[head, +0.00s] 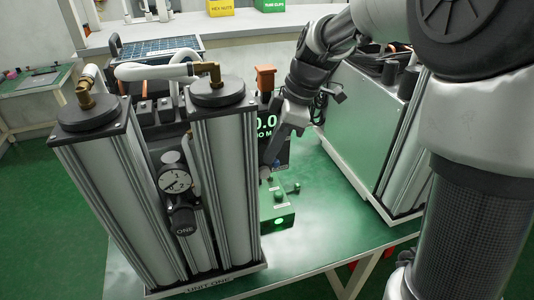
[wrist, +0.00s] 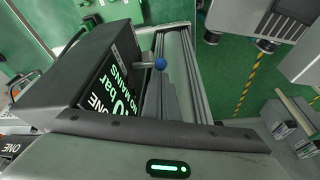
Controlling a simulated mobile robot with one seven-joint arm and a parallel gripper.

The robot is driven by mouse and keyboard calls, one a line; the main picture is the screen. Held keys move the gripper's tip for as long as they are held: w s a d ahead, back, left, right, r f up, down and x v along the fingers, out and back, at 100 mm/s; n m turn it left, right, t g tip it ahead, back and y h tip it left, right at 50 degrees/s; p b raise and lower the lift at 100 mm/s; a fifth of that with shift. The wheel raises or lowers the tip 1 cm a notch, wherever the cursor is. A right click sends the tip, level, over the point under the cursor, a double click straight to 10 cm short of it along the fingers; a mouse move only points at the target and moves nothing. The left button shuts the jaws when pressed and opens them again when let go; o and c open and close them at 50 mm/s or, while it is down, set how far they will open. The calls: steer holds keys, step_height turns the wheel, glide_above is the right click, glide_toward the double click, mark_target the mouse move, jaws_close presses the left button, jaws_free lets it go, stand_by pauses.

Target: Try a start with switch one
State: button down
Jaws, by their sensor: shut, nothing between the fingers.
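The green switch box (head: 280,222) stands on the table, right of unit one's columns, with a lit green lamp on its front. Small levers or knobs show on its top; a blue ball knob on a stem (wrist: 160,63) shows in the wrist view. My gripper (head: 269,160) points down beside the display, close above the switch box. It is shut and empty. I cannot tell whether it touches a lever. Unit one (head: 222,180) has two grey columns, a dial gauge (head: 175,181) and a black knob marked ONE (head: 183,220).
A second unit with a pale green side (head: 365,125) stands to the right of the switch box. Bare green tabletop (head: 335,225) lies between them in front. A bench with yellow and green boxes (head: 220,8) is at the back.

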steer(key=n, duration=0.1)
steer(key=d+n+g, duration=0.1)
steer(key=n, duration=0.1)
steer(key=shift+d, duration=0.25)
steer(key=shift+s+d+b, duration=0.35)
steer(key=shift+d, duration=0.25)
steer(key=shift+r, duration=0.1)
